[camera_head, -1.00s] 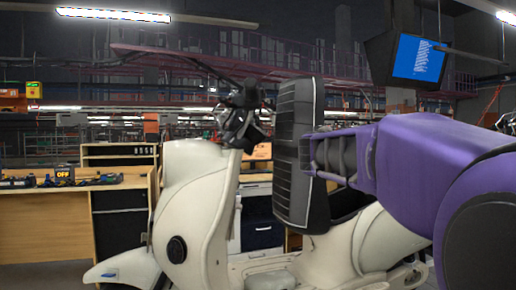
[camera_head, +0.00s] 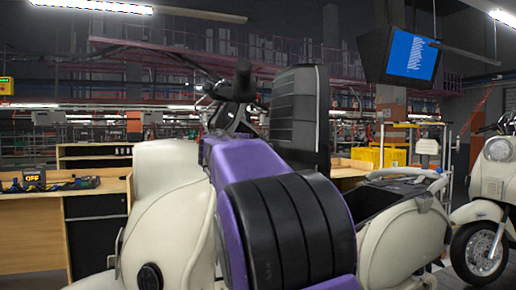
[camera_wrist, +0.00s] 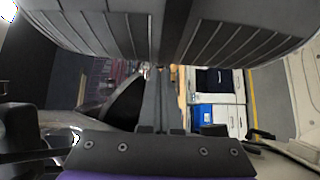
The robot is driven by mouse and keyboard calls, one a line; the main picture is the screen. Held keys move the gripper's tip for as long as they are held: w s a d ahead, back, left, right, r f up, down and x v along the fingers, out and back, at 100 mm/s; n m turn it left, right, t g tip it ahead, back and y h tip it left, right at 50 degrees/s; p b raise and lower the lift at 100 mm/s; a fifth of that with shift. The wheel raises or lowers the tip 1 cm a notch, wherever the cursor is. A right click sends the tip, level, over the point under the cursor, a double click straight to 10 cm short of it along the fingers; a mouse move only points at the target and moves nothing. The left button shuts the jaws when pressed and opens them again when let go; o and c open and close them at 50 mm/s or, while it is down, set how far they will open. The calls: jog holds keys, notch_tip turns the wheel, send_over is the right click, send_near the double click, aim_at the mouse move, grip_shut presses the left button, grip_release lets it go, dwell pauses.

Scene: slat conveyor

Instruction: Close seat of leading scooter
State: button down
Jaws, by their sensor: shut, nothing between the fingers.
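The cream scooter (camera_head: 180,215) stands close in front of me. Its black ribbed seat (camera_head: 298,105) is tipped up, nearly upright, and the dark opening under the seat (camera_head: 375,200) is uncovered. My purple and black arm crosses in front of the scooter's middle and hides part of its body and the seat's lower end. My gripper is hidden in the head view. In the wrist view, my gripper (camera_wrist: 162,130) is shut and empty, with the ribbed seat (camera_wrist: 225,35) across the top of the picture. I cannot tell whether they touch.
A second cream scooter (camera_head: 490,215) stands at the right. A wooden desk (camera_head: 35,230) is behind on the left. A yellow crate (camera_head: 380,158) is behind the open seat area. A monitor (camera_head: 410,58) hangs at upper right.

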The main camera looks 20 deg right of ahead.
aim_at(284, 147)
jog(key=w+d, duration=0.2)
jog(key=d, duration=0.1)
jog(key=w+d+p, duration=0.1)
jog(key=w+d, duration=0.1)
jog(key=d, duration=0.1)
jog(key=w+d+p, duration=0.1)
jog(key=d, duration=0.2)
jog(key=shift+w+d+f, duration=0.15)
jog(key=shift+w+f, duration=0.1)
jog(key=shift+w, duration=0.15)
jog(key=shift+p, duration=0.3)
